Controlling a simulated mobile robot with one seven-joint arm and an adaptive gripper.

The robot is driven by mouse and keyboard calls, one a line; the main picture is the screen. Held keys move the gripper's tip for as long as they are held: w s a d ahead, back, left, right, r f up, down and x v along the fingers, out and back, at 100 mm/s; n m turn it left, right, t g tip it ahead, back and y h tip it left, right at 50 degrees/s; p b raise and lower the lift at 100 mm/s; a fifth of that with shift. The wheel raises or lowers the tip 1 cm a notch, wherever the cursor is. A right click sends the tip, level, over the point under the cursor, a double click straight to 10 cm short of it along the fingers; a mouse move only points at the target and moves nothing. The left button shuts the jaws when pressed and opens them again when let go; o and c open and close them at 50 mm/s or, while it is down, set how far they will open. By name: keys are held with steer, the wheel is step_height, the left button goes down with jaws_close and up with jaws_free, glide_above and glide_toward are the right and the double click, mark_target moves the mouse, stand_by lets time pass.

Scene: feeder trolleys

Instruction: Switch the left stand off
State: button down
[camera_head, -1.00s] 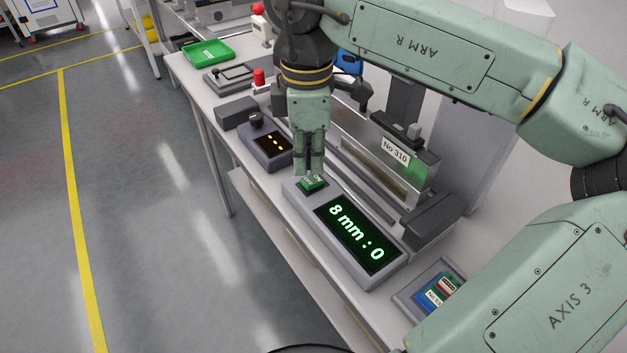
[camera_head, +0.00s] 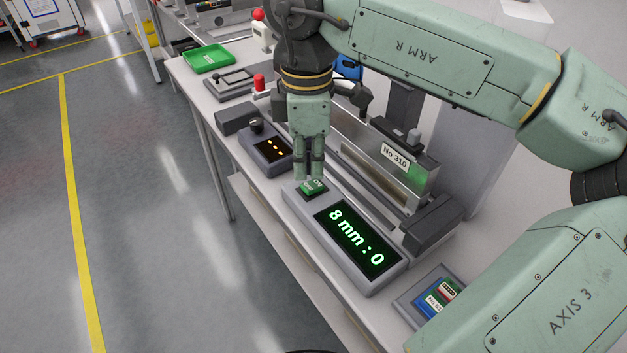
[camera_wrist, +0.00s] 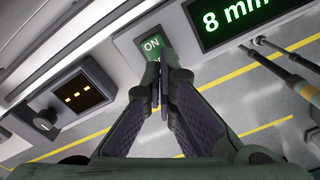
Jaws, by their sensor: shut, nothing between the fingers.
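A green rocker switch (camera_head: 313,188) marked ON sits on a grey control box (camera_head: 296,205), beside a lit green display (camera_head: 350,236) reading "8 mm : 0". The box stands on the bench before a feeder stand labelled No 310 (camera_head: 396,157). My gripper (camera_head: 310,178) is shut and empty, pointing down with its fingertips at the switch. In the wrist view, the closed fingertips (camera_wrist: 164,72) overlap the lower right of the switch (camera_wrist: 151,44) and hide part of it. I cannot tell whether they touch it.
A small box with an orange display (camera_head: 273,147) and a black knob (camera_head: 256,125) is left of my gripper. A card tray (camera_head: 400,300) lies at the near end. The floor left is clear.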

mark_target(309, 186)
steer(key=shift+f+b, duration=1.4)
stand_by(0.8)
steer(key=shift+r, duration=0.15)
steer(key=shift+r+p, duration=2.05)
steer(key=shift+r, duration=1.35)
steer(key=shift+f, duration=0.1)
